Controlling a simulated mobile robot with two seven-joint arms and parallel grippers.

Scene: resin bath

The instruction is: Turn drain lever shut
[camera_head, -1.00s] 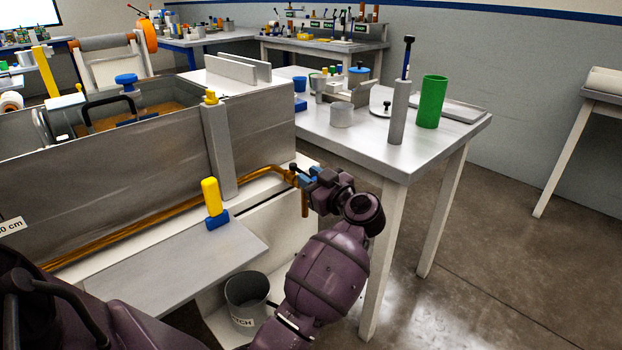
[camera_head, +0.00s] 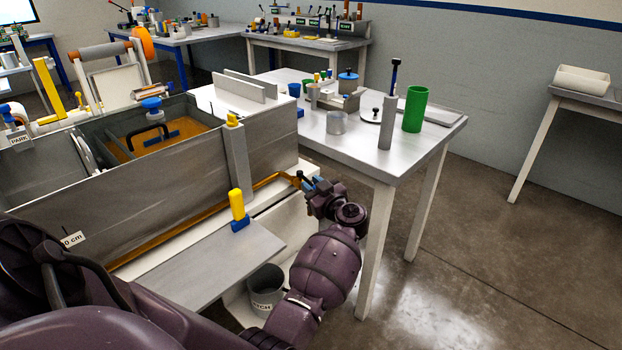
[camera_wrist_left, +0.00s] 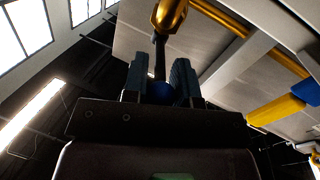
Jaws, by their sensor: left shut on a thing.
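The drain lever (camera_wrist_left: 160,58) shows in the left wrist view as a dark stem below the brass valve, with a blue end (camera_wrist_left: 160,93) between my fingers. My left gripper (camera_wrist_left: 161,82) is shut on it. In the head view my left gripper (camera_head: 310,182) is at the right end of the brass drain pipe (camera_head: 285,181), beside the tank's near right corner. A short dark piece of the lever (camera_head: 301,175) shows there; my gripper hides most of it. The lever's exact angle is hard to tell. My right gripper is not in view.
The grey tank (camera_head: 160,185) stands left of the valve. A grey bucket (camera_head: 266,287) is on the low shelf below. A table (camera_head: 435,135) with a green cylinder (camera_head: 415,108) stands close on the right.

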